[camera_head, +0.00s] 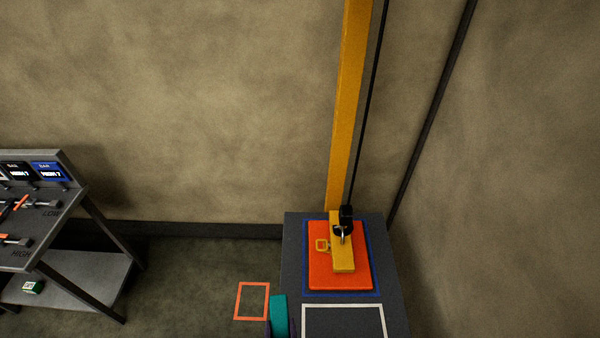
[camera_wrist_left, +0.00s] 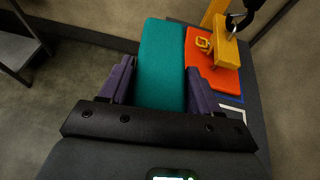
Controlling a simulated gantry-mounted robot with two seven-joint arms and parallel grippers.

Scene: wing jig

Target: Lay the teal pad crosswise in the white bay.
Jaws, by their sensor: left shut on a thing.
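The teal pad (camera_head: 279,314) is at the bottom of the head view, beside the left edge of the dark grey bench top. It also fills the middle of the left wrist view (camera_wrist_left: 162,50). My left gripper (camera_wrist_left: 159,76) is shut on the pad, with a purple finger along each long side. The white bay (camera_head: 343,306) is a white outline on the bench top, right of the pad. It looks empty where it shows; its near edge is cut off. In the wrist view a finger hides most of it. My right gripper is not in view.
Behind the white bay, an orange pad (camera_head: 362,278) lies in a blue outline (camera_head: 341,294). A yellow block (camera_head: 343,263) with a hook stands on it, below a yellow post (camera_head: 347,120). An orange outline (camera_head: 251,285) is at left. A grey control stand (camera_head: 75,205) is far left.

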